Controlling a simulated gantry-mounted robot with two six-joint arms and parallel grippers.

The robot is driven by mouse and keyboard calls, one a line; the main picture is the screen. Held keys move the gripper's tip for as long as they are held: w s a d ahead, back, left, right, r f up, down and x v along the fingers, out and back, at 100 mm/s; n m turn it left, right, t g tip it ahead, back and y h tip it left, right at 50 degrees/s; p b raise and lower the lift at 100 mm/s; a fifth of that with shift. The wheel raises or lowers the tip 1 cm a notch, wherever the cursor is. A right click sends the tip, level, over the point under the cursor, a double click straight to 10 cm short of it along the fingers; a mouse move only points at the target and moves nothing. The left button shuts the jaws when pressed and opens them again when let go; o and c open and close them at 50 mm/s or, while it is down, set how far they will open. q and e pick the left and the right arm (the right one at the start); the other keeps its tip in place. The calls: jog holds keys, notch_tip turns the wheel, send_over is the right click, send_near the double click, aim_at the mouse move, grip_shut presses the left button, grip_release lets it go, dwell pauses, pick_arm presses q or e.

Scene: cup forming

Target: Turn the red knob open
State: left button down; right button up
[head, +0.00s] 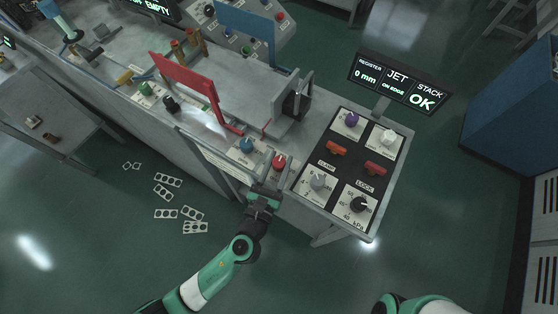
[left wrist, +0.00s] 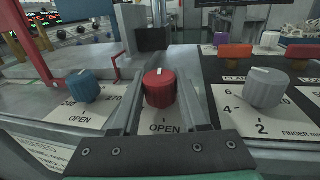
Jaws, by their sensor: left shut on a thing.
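The red knob (head: 279,161) stands on a small white plate near the front edge of the machine bench. In the left wrist view the red knob (left wrist: 160,88) sits upright between my two fingers, its white pointer mark at the top, with the word OPEN on the plate in front of it. My left gripper (head: 268,184) reaches in from below and is shut on the red knob. My right gripper is not in view; only part of my right arm shows at the bottom edge.
A blue knob (head: 246,146) stands just left of the red knob. To the right is a black panel with a grey knob (head: 318,181), a black knob (head: 359,204) and orange-red switches. A display (head: 398,83) reads OK. Flat perforated pieces lie on the green floor.

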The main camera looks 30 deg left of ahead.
pick_arm(q)
jog(key=shift+a+r+m+h+p, duration=0.15)
jog(key=shift+m+h+p, duration=1.3)
jog(key=shift+h, duration=0.95)
jog(key=shift+m+h, duration=0.85)
jog(key=shift+h, duration=0.35)
jog(key=shift+m+g+h+p, duration=0.3)
jog(key=shift+m+g+h, duration=0.45)
jog(key=shift+h, duration=0.45)
jog(key=shift+m+g+h+b, duration=0.75)
jog(key=shift+m+g+h, duration=0.4)
jog(key=shift+m+h, duration=0.65)
jog(key=shift+h, duration=0.3)
jog(key=shift+c, duration=2.1)
grip_release()
